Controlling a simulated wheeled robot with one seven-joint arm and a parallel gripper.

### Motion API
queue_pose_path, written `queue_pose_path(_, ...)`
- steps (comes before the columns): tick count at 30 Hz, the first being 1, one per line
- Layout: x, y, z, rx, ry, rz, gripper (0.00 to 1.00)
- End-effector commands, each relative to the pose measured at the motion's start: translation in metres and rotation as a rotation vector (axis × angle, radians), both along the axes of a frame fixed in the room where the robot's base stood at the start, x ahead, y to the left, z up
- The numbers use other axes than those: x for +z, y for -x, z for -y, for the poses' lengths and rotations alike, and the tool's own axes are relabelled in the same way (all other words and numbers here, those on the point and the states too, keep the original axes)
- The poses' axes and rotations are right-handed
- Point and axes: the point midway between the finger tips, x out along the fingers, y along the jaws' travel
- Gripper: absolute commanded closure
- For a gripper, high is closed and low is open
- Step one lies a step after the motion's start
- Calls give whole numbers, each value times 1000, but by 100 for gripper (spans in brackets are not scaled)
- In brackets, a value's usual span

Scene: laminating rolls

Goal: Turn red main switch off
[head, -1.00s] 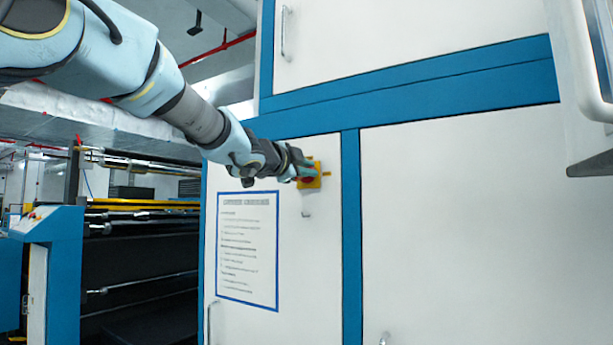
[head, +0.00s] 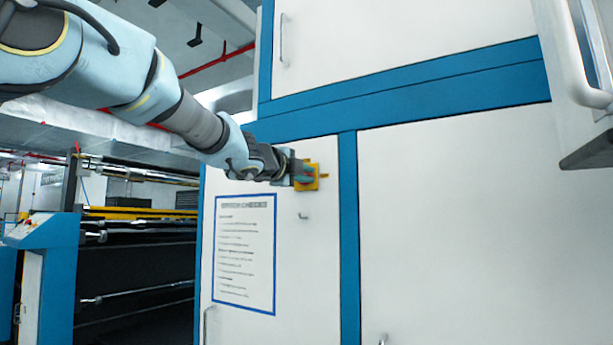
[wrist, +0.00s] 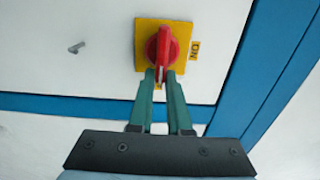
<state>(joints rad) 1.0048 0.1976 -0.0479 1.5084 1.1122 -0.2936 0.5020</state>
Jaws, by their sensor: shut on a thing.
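The red main switch (wrist: 163,48) is a rotary handle on a square yellow plate (wrist: 144,32), fixed to a white cabinet door. In the wrist view the handle lies lengthwise toward my gripper, across the direction of the yellow "ON" label (wrist: 195,50) at the plate's right. My gripper (wrist: 163,77) is shut on the handle's near end, one green finger on each side. In the head view my gripper (head: 305,174) is against the yellow plate (head: 312,185) and hides the red handle. A small yellow tab (head: 324,176) sticks out right of the plate.
A small metal hook (head: 303,216) is below the switch, and a blue-framed notice (head: 245,252) is below left. Blue strips (head: 348,240) border the door. A white cabinet part with a handle (head: 580,80) juts in at upper right. Dark roller machinery (head: 140,270) stands at left.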

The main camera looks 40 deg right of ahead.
Motion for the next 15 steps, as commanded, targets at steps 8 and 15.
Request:
queue_pose_path(8, -2, 0, 0, -1, -3, 0, 79)
queue_pose_path(15, -1, 0, 0, 0, -2, -1, 54)
